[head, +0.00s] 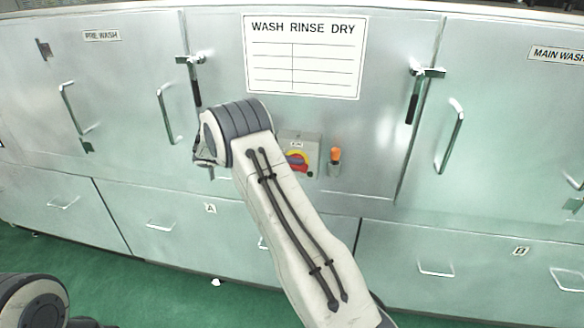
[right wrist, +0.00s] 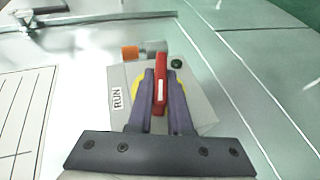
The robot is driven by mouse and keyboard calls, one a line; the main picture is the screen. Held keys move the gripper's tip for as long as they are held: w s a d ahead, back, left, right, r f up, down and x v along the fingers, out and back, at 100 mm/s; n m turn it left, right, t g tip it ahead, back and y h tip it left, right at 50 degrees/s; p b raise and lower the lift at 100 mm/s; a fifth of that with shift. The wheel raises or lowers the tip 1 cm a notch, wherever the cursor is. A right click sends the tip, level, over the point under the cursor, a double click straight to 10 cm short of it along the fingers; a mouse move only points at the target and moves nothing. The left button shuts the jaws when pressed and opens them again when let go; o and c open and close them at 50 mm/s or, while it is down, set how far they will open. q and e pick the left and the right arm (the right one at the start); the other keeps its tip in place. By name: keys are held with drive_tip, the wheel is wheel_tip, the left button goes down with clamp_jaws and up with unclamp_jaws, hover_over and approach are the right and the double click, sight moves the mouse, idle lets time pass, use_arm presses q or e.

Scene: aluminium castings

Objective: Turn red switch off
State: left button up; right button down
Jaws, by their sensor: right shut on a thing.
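The red switch (head: 299,168) is a rotary handle on a yellow disc, on a small grey box on the machine's front, right of my right forearm in the head view. In the right wrist view, the red handle (right wrist: 160,85) stands between the two purple fingers of my right gripper (right wrist: 160,98), which are shut on it. The handle lies crosswise to the side where the RUN label (right wrist: 118,98) is. The fingers cover parts of the yellow disc. In the head view my right arm hides most of this gripper. My left gripper is not in view.
An orange-topped part (head: 336,156) sits close to the right of the switch box. The wash chart (head: 304,80) is above. Door handles (head: 166,118) and latches (head: 412,98) stick out on both sides. Drawers (head: 180,228) run below, above a green floor.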

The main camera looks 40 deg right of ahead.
drive_tip(key=shift+f+n+g+h+b, duration=0.2)
drive_tip(key=shift+n+g+h+b, duration=0.55)
drive_tip(key=shift+h, duration=0.55)
drive_tip(key=c, duration=0.8)
unclamp_jaws()
drive_tip(key=shift+c, duration=0.2)
drive_tip(key=shift+w+a, duration=0.3)
drive_tip(key=shift+a, duration=0.2)
drive_tip(key=p+v, duration=0.9)
drive_tip(key=p, duration=0.1)
drive_tip(key=shift+a+f, duration=0.2)
